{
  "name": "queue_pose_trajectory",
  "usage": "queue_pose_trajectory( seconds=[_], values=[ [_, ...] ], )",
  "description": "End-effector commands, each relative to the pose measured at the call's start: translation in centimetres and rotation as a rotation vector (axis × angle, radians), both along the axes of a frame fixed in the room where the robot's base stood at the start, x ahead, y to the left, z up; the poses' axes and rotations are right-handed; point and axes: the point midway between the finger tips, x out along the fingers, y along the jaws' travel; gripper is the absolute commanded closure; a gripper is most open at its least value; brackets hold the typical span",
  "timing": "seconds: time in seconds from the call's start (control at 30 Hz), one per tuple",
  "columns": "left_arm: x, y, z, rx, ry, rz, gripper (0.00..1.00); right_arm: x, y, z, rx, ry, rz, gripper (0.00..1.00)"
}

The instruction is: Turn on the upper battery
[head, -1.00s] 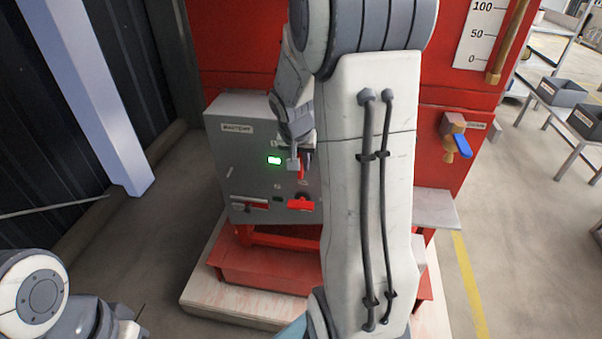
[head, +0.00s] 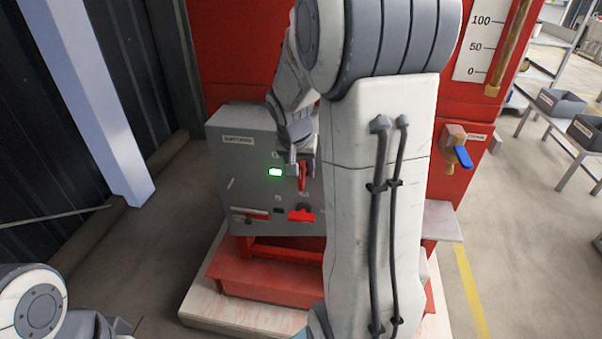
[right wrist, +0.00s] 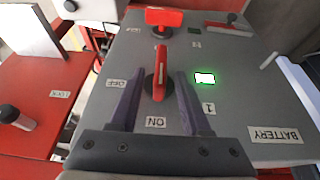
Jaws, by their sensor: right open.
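The grey battery box (head: 245,150) stands on the red pump frame. Its upper switch is a red handle (right wrist: 160,68) on a dark round base, shown also in the head view (head: 302,178). The handle stands upright in line with the ON label (right wrist: 155,122); the OFF label (right wrist: 117,84) is off to its side. A green-rimmed indicator (right wrist: 205,78) beside it is lit. My right gripper (right wrist: 160,74) is open, with one finger on each side of the handle and visible gaps between. My left gripper is out of view.
The lower red switch (head: 301,215) lies crosswise below the upper one. A small red-handled part (head: 250,216) is at the box's lower left. A blue-handled valve (head: 462,157) is at right. A blue-grey post (head: 95,110) stands left.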

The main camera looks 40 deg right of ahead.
Motion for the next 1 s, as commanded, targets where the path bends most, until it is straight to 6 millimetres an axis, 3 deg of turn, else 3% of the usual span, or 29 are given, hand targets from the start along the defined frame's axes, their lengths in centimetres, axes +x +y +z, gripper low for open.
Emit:
queue_pose_trajectory(
  seconds=[0.2,0.4,1.0],
  values=[
    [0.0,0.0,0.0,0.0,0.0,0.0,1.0,-0.9,1.4,4.3,-0.003,-0.006,0.003,0.53],
    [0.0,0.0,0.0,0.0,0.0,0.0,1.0,-1.6,2.2,6.8,-0.002,-0.003,0.003,0.53],
    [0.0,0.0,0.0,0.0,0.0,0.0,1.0,-1.8,2.4,7.4,0.0,0.0,0.002,0.53]
  ],
)
